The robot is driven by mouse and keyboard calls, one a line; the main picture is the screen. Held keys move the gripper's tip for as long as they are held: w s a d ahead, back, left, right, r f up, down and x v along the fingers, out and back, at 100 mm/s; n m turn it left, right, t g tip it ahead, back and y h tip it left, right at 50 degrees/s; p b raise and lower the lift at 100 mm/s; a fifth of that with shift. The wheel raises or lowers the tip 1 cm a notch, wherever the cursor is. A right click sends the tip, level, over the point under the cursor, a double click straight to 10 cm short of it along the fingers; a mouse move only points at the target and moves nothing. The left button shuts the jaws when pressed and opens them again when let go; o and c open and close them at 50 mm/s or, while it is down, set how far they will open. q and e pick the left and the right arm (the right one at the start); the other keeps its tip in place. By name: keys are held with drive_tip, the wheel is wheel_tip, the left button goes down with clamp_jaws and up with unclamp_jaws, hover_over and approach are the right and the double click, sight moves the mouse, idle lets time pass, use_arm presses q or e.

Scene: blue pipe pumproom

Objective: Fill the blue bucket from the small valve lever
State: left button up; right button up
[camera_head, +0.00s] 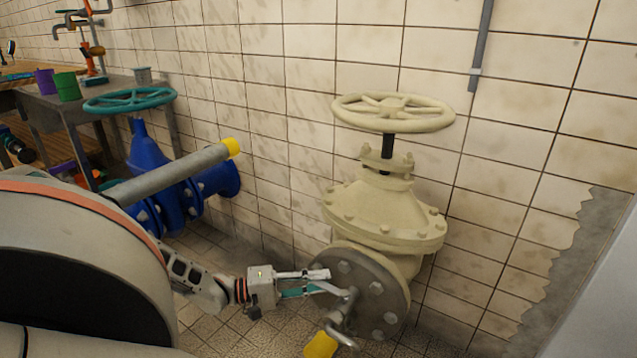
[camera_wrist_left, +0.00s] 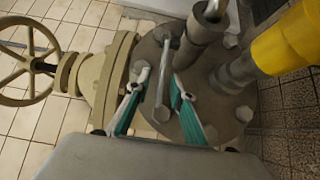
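The small valve lever (camera_head: 348,306) is a bare metal rod at the front of the grey flange (camera_head: 372,300) on the big cream valve (camera_head: 385,215). My left gripper (camera_head: 322,282) is beside it, in front of the flange. In the left wrist view the lever (camera_wrist_left: 163,80) lies between the two green-padded fingers of my left gripper (camera_wrist_left: 160,78). The fingers are apart, with a gap to the lever visible. I cannot make out a blue bucket in either view. My right gripper is not in view.
A yellow-ended spout (camera_head: 320,346) hangs below the lever, close to my left gripper. A blue valve (camera_head: 160,180) with a teal handwheel (camera_head: 130,100) stands left. A table behind holds a purple cup (camera_head: 45,82) and a green cup (camera_head: 67,87). The tiled wall is close behind.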

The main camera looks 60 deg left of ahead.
use_arm(q)
drive_tip(key=v, duration=1.2)
drive_tip(key=shift+r, duration=0.15)
idle(0.5)
